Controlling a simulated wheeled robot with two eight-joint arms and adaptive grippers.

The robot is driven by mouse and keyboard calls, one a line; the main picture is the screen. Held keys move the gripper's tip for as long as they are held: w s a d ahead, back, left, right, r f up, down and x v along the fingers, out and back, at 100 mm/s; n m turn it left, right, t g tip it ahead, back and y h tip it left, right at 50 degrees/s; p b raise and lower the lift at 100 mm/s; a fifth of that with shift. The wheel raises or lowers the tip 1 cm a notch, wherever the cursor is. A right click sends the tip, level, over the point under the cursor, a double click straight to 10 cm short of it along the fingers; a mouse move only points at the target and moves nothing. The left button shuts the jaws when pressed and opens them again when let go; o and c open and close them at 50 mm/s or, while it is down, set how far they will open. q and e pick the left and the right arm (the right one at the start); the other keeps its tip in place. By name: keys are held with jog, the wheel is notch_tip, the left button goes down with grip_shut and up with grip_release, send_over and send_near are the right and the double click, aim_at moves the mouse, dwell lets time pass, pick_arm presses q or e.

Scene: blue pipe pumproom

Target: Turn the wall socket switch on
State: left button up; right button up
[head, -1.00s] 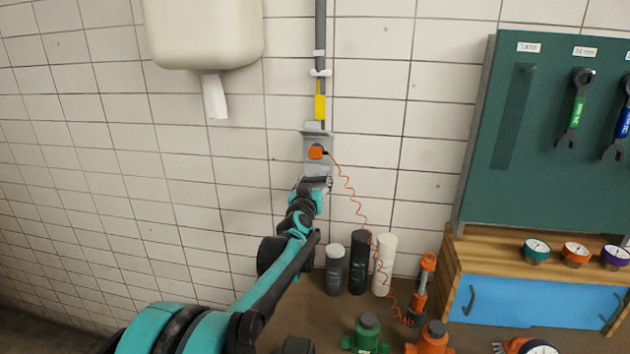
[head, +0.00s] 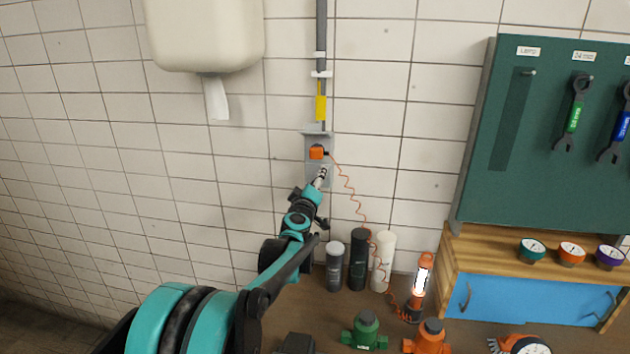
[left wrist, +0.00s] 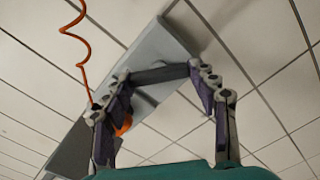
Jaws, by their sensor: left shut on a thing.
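The wall socket (head: 318,145) is a grey plate on the tiled wall below a conduit, with an orange plug (head: 316,152) in it. My left gripper (head: 321,178) is at the lower part of this plate, just below the plug, and covers much of the switch area. In the left wrist view, my left gripper (left wrist: 165,80) has its fingertips at both ends of a dark grey bar (left wrist: 163,75), apparently the switch, in front of the socket plate (left wrist: 155,50). The plug (left wrist: 124,125) shows partly behind a finger. My right gripper is not in view.
An orange coiled cord (head: 348,190) runs from the plug to a lit work lamp (head: 419,285). Bottles (head: 358,260) stand by the wall, with green (head: 365,335) and orange (head: 428,338) fittings in front. A tool board (head: 540,130) is at right, a dispenser (head: 205,35) upper left.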

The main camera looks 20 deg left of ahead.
pick_arm(q)
jog(key=shift+n, duration=0.5)
jog(key=o, duration=1.2)
jog(key=shift+c, duration=0.2)
jog(key=v, duration=1.2)
jog(key=shift+f, duration=0.15)
